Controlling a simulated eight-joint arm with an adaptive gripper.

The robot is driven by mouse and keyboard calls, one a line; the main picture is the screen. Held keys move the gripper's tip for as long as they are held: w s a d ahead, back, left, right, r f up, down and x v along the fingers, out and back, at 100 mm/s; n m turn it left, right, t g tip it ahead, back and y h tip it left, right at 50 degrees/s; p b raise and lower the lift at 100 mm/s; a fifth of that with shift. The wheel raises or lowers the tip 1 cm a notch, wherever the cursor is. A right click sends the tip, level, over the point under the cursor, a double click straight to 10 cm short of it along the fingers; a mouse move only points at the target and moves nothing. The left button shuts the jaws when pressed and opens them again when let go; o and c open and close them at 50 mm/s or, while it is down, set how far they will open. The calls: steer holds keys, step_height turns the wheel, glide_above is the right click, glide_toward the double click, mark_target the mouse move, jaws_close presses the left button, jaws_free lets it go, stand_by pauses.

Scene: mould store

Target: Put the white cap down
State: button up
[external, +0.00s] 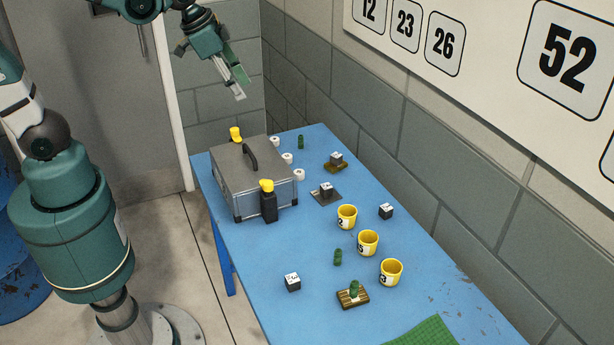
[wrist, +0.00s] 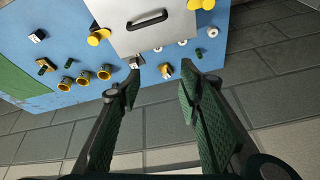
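Several small white caps stand in a row on the blue table, along the right side of the metal case. In the external view they are a far cap (external: 274,141), a middle cap (external: 287,158) and a near cap (external: 299,175). The row also shows in the wrist view beside the case, with one cap (wrist: 212,31) at its right end. My gripper (external: 240,88) hangs high above the table's far end, well clear of the caps. In the wrist view its green-padded fingers (wrist: 162,78) are spread apart with nothing between them.
The grey case (external: 240,165) with a black handle stands at the table's left side, yellow knobs beside it. Yellow cups (external: 368,243), dark cubes (external: 386,211), green pegs (external: 338,257) and small plates (external: 352,297) are spread to the right and front. A wall borders the right.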

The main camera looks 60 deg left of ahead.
steer(key=s+a+r+n+t, duration=0.1)
steer(key=s+r+n+t, duration=0.1)
steer(key=s, duration=1)
steer(key=shift+s+r+n+y, duration=0.25)
steer(key=shift+r+n+y, duration=0.05)
steer(key=shift+r+n, duration=0.55)
step_height(320, 180, down, 5)
steer(key=b, duration=0.4)
steer(key=shift+r+b, duration=0.2)
steer(key=shift+b, duration=0.1)
stand_by(0.4)
